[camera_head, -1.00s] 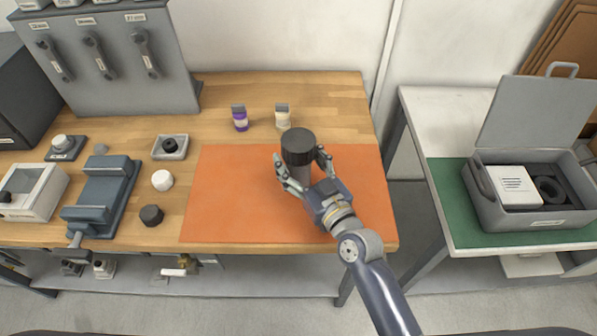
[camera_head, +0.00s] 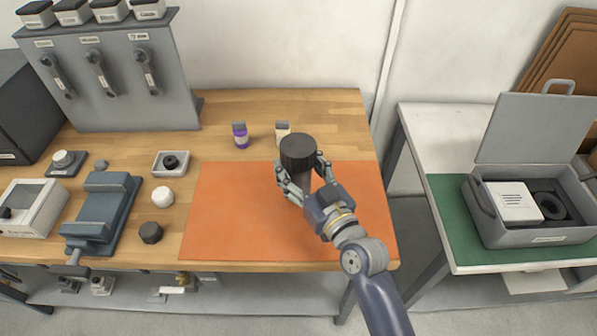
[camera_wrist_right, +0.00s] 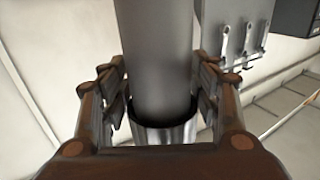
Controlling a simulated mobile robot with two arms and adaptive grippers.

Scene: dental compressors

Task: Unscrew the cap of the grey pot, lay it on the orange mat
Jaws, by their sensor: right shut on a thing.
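The grey pot (camera_head: 316,182) with its wide black cap (camera_head: 298,149) is over the right part of the orange mat (camera_head: 225,225). The cap is on top of the pot. My right gripper (camera_head: 303,182) is shut around the pot's body, just below the cap, with a finger on each side. The fingers and hand hide part of the pot. My left gripper is in neither view.
A purple bottle (camera_head: 241,136) and a cream bottle (camera_head: 282,131) stand behind the mat. A blue-grey vise (camera_head: 103,208), a white knob (camera_head: 162,196) and a black knob (camera_head: 151,232) lie to its left. The mat's left half is clear.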

